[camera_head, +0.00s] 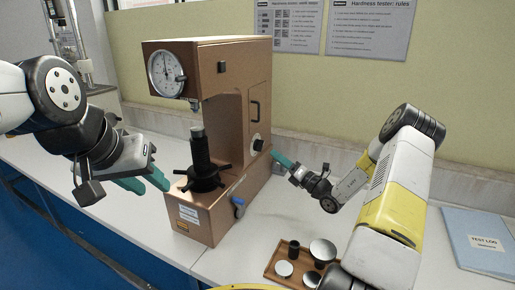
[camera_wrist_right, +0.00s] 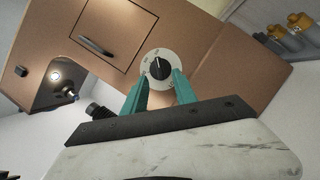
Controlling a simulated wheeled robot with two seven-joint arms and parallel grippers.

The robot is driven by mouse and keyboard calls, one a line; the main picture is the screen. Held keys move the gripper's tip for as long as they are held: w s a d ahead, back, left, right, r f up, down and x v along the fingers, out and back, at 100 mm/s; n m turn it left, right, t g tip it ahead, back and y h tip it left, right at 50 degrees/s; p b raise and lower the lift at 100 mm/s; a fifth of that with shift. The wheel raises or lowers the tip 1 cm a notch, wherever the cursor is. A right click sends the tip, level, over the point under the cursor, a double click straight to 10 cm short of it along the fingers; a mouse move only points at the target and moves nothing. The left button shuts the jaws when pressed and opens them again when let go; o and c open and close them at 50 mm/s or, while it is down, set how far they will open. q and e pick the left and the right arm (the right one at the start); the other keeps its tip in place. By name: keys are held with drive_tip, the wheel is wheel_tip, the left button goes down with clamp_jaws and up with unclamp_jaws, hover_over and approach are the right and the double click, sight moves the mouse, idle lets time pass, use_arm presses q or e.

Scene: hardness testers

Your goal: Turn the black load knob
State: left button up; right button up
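The black load knob (camera_wrist_right: 160,68) sits on a round white dial with markings on the side of the copper-brown hardness tester (camera_head: 232,105). In the head view the knob (camera_head: 257,144) shows small on the tester's right side. My right gripper (camera_head: 279,160) is beside that side, pointing at it. In the right wrist view its teal fingers (camera_wrist_right: 162,82) are apart, with their tips at the lower edge of the dial and the knob just beyond, between their lines; contact cannot be told. My left gripper (camera_head: 146,181) is open and empty, left of the tester's black spindle handwheel (camera_head: 202,178).
A wooden tray (camera_head: 284,277) with metal test pieces stands in front, right of the tester. A blue test log folder (camera_head: 478,240) lies at the far right. A door handle (camera_wrist_right: 97,47) is near the dial.

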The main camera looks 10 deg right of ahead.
sight(259, 145)
drive_tip(key=x, duration=0.6)
drive_tip(key=shift+w+a, duration=0.15)
drive_tip(key=shift+a, duration=0.05)
drive_tip(key=shift+r, duration=0.1)
clamp_jaws()
